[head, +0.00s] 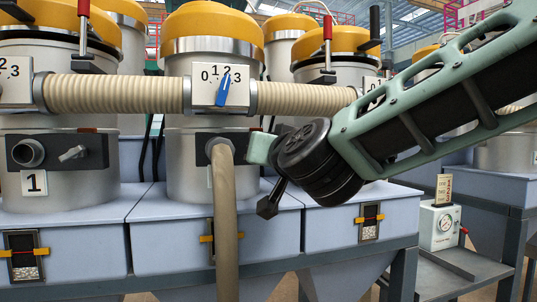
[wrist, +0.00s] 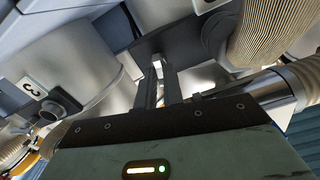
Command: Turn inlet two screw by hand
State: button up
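The middle hopper's dark inlet plate (head: 208,139) has a beige hose (head: 224,200) fitted to its pipe. No number is readable on it. My gripper reaches this plate from the right, its green hand covering the plate's right end in the head view. In the wrist view, my gripper's (wrist: 158,62) two dark fingers sit close together with a narrow gap, tips at the dark plate (wrist: 190,32). A small light part shows between the tips, possibly the inlet screw. I cannot tell whether they grip it. The hose (wrist: 268,30) passes to the right of the fingers.
The left hopper's plate (head: 90,151) carries an open pipe and a wing screw above label 1 (head: 34,183). A ribbed pipe (head: 115,93) runs above the plates. In the wrist view, label 3 (wrist: 34,88) and an open pipe are at the left. A gauge box (head: 440,226) stands right.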

jog(key=o, duration=0.4)
jog(key=shift+c, duration=0.2)
jog(key=shift+v, duration=1)
